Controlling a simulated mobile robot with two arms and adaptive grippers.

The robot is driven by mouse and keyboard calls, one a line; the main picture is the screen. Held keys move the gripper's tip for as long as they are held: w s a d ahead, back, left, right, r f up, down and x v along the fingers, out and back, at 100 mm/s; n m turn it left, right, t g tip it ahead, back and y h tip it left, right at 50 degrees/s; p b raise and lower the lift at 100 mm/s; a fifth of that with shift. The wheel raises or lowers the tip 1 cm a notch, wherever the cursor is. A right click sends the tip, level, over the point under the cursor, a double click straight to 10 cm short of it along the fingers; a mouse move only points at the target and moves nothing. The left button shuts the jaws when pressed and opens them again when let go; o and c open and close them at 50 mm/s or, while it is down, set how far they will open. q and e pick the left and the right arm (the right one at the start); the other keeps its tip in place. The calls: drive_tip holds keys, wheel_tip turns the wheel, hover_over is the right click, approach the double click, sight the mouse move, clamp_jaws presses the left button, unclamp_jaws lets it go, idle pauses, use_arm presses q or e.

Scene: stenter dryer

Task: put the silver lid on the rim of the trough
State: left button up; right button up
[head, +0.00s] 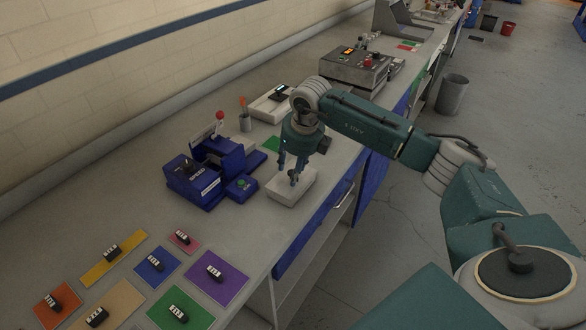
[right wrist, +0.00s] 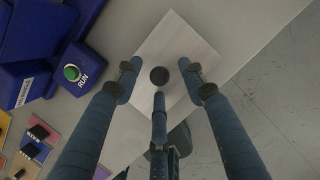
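The silver lid (head: 299,190) is a pale, square, flat-topped piece near the front edge of the bench, right of the blue machine. In the right wrist view the lid (right wrist: 180,45) has a dark round knob (right wrist: 159,76) at its middle. My right gripper (head: 292,177) points down over the lid. Its three fingers (right wrist: 160,82) are spread around the knob with gaps between, so it is open and holds nothing. I cannot tell from these frames which thing is the trough. My left gripper is not in view.
A blue machine (head: 196,184) with a red-knobbed lever stands left of the lid. A blue box with a green RUN button (right wrist: 72,72) is close by. Coloured mats with small dark items lie at the front. A grey instrument (head: 352,72) stands farther back.

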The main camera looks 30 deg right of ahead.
drive_tip(key=v, duration=1.2)
